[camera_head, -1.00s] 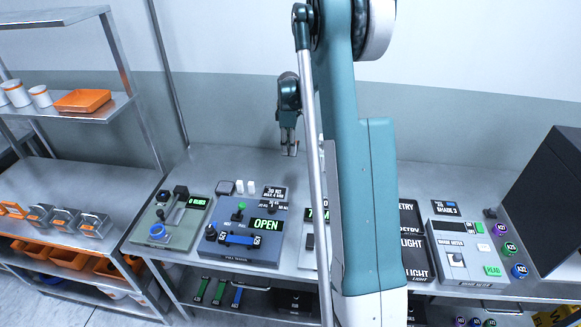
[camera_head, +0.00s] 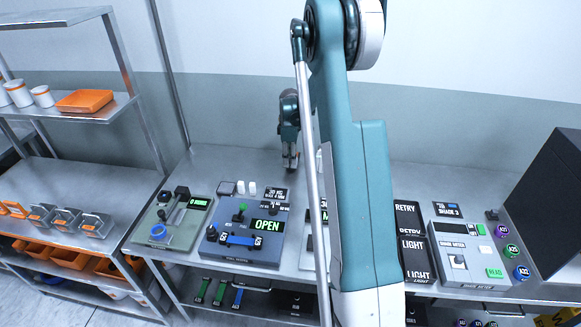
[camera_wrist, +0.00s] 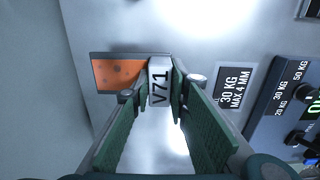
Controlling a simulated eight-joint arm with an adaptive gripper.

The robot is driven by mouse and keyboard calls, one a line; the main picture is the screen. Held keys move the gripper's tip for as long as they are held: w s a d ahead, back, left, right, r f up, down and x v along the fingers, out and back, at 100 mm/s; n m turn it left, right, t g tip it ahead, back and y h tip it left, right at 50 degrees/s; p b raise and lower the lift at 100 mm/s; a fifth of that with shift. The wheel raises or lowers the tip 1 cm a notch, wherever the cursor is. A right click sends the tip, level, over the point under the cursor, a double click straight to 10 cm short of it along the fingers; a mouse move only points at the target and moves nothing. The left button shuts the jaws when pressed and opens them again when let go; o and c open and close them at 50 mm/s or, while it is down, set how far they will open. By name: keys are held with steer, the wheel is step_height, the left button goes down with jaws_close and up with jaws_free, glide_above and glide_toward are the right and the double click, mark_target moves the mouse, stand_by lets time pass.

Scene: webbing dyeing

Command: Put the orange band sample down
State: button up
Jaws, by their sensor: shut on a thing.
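The orange band sample (camera_wrist: 118,73) shows in the wrist view as a flat speckled orange piece with a light grey tag marked V71 (camera_wrist: 159,82). My gripper (camera_wrist: 160,98) is shut on the tag, its green-padded fingers on either side, and the orange part sticks out to the left. In the head view my gripper (camera_head: 291,167) points down, low at the back of the steel bench (camera_head: 225,160). The sample is too small there to make out clearly. I cannot tell whether it touches the bench.
A black "30 KG MAX 4 MM" sign (camera_wrist: 234,92) lies right of the sample. The blue-grey machine reading OPEN (camera_head: 242,232) stands in front, with small white blocks (camera_head: 246,187) behind it.

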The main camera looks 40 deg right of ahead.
steer(key=shift+f, duration=1.85)
steer(key=shift+f, duration=0.2)
steer(key=o, duration=0.9)
steer(key=shift+r, duration=0.1)
steer(key=shift+o, duration=0.2)
steer(key=shift+r, duration=0.1)
step_height(320, 180, up, 12)
steer(key=shift+r, duration=0.1)
